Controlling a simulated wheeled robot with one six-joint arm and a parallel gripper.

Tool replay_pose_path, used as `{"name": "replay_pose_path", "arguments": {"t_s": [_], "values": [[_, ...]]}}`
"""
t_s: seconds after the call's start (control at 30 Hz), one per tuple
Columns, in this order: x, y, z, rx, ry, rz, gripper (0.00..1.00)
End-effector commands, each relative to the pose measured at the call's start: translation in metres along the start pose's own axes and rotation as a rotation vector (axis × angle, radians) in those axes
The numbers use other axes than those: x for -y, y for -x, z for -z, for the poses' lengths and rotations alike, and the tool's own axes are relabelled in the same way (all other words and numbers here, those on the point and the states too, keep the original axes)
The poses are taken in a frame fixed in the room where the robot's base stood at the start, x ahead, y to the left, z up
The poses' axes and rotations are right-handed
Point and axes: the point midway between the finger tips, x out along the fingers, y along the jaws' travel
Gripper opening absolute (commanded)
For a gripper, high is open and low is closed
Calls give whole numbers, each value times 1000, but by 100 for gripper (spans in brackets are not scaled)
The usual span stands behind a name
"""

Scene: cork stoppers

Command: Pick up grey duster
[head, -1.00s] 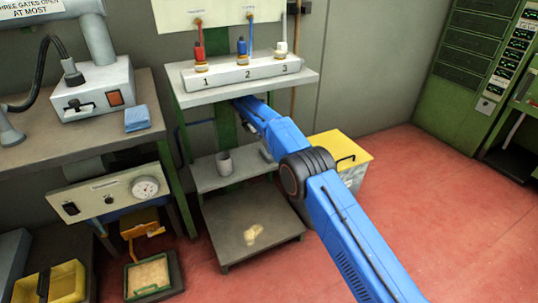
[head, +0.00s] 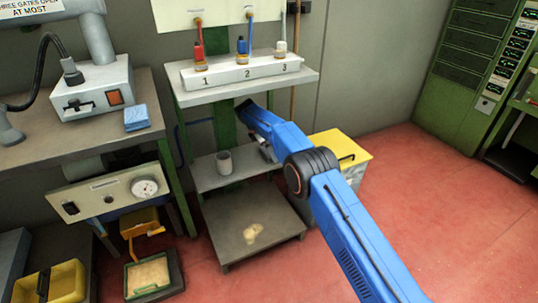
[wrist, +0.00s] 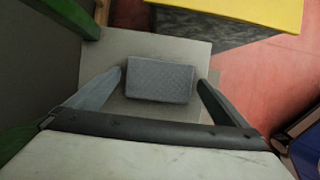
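The grey duster (wrist: 160,82) is a textured grey block, lying on a grey shelf in the wrist view. My gripper (wrist: 161,77) is open, with one finger to the left of the duster and one to the right. A narrow gap shows on each side, and I cannot tell how high the fingers are above the shelf. In the head view my blue arm hides the duster, and only a little of my gripper (head: 267,152) shows beside the arm, over the right end of the middle shelf (head: 238,177).
A yellow-topped bin (head: 340,147) stands to the right. A blue cloth (head: 137,117) lies on the left bench.

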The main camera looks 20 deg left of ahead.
Motion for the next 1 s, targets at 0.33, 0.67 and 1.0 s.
{"name": "replay_pose_path", "arguments": {"t_s": [0.33,0.67,1.0], "values": [[0,0,0,0,0,0,64],[0,26,-11,0,-1,-3,64],[0,78,-32,0,-1,-1,64]]}}
